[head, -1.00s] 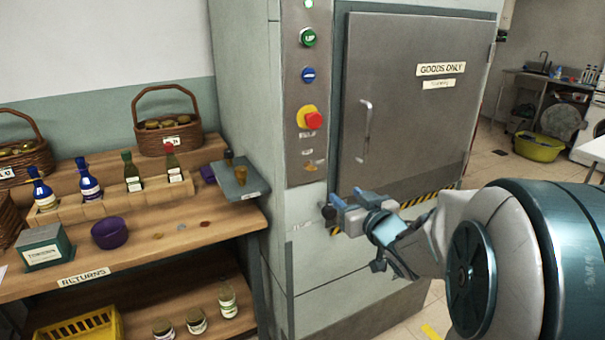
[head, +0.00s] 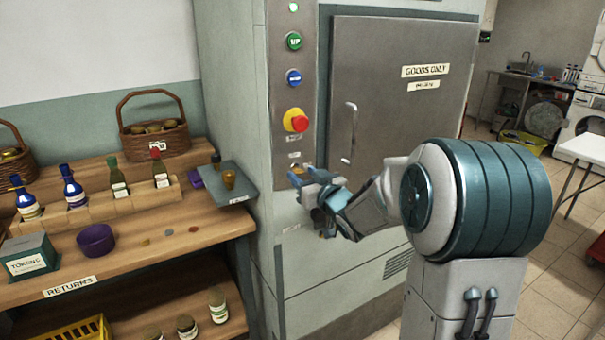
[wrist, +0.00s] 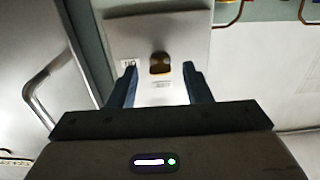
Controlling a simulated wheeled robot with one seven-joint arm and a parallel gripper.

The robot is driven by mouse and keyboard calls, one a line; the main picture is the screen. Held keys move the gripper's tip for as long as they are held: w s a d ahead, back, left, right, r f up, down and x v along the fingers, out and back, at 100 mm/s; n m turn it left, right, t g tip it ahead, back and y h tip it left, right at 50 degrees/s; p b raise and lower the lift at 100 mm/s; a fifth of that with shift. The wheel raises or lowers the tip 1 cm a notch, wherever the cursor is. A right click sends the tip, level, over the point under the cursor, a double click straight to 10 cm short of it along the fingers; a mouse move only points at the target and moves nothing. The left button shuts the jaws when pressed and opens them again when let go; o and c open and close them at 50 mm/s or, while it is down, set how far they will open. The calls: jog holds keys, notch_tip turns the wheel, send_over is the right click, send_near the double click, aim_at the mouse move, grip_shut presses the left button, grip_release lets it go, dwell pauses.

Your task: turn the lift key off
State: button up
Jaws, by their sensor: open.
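The lift's control panel (head: 285,70) is a tall metal strip on the lift front. The lift key (wrist: 160,63) is a small brass key low on the panel, between two small labels, and lies ahead of my fingertips in the wrist view. In the head view my gripper (head: 302,178) is in front of the panel's lower end and partly covers the key. My gripper is open, and in the wrist view its two fingers (wrist: 158,80) stand on either side of the key's line. I cannot tell whether they touch the panel.
A red stop button (head: 297,121), a blue button (head: 294,77) and a green UP button (head: 293,41) sit above the key. The lift door (head: 395,100) with its bar handle is to the right. A wooden counter (head: 130,250) with bottles and baskets stands left.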

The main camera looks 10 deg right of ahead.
jog(key=shift+w+a, duration=0.2)
jog(key=shift+w, duration=0.4)
grip_shut()
